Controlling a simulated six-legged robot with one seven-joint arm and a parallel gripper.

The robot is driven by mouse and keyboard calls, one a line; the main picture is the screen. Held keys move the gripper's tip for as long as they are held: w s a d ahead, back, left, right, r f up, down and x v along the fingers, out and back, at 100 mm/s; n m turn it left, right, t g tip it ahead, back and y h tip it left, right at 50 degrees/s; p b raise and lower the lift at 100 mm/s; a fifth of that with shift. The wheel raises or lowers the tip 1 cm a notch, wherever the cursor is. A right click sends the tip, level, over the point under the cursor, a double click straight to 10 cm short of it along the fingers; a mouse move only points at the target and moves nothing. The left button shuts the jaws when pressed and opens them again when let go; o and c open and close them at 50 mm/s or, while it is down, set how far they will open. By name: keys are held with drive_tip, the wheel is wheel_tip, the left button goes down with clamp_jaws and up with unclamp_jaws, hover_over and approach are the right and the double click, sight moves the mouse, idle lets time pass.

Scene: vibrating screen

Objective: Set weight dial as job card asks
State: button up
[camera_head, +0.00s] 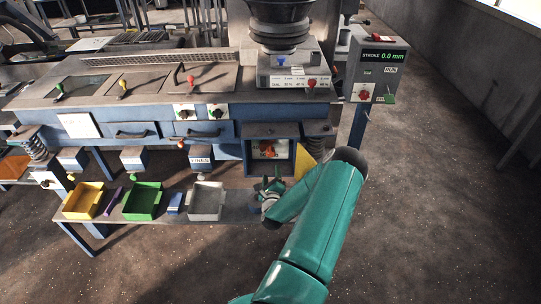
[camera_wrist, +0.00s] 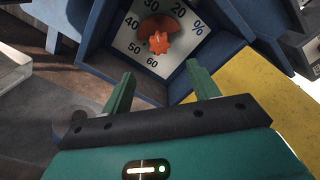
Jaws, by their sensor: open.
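The weight dial has an orange star-shaped knob (camera_head: 267,148) on a white plate inside a blue open-fronted box under the machine. In the wrist view the orange knob (camera_wrist: 159,42) is large, and the white dial plate (camera_wrist: 185,50) reads 20, 30, 40, 50, 60 and %. The setting is hard to tell. My gripper (camera_wrist: 160,72) is open and empty, its fingers just in front of the box and apart from the knob. It also shows below the box in the head view (camera_head: 270,184). A white card (camera_head: 79,125) hangs at the left; its text is unreadable.
A yellow guard panel (camera_wrist: 255,95) lies close to the right of the box. A control box (camera_head: 378,65) shows STROKE 0.0 mm. A low shelf holds a yellow bin (camera_head: 83,213), a green bin (camera_head: 128,214) and a white bin (camera_head: 191,214). The floor at right is clear.

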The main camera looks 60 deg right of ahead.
sight(271, 155)
drive_tip(key=x, duration=1.2)
drive_tip(key=shift+w+d, duration=0.15)
drive_tip(key=shift+d, duration=0.15)
drive_tip(key=c, duration=0.9)
drive_tip(key=shift+c, duration=0.2)
